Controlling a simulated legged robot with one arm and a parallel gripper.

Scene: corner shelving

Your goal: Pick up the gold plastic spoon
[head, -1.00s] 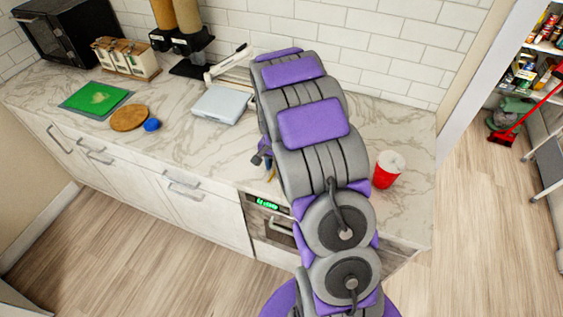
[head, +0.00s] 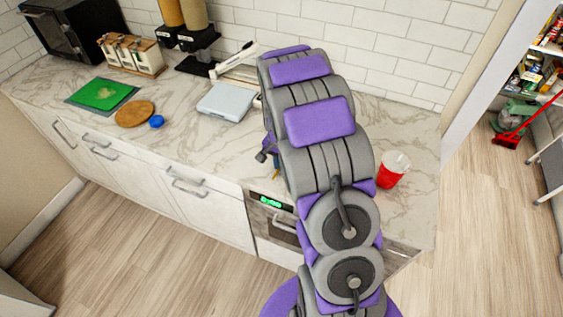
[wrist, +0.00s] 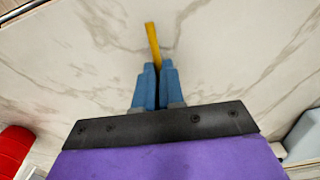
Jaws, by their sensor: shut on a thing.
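The gold plastic spoon (wrist: 153,45) shows in the wrist view as a narrow yellow strip sticking out past my fingertips. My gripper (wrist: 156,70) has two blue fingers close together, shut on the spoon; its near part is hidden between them. The marble countertop lies behind the spoon, and I cannot tell the gap between them. In the head view my arm covers most of the gripper, and only a small yellowish bit of the spoon (head: 276,173) shows beside it.
A red cup (head: 393,170) stands on the countertop (head: 205,145) right of my arm. A pale flat appliance (head: 227,101) stands to the left. Farther left are a wooden round board (head: 135,114), a blue item (head: 156,122) and a green board (head: 104,94).

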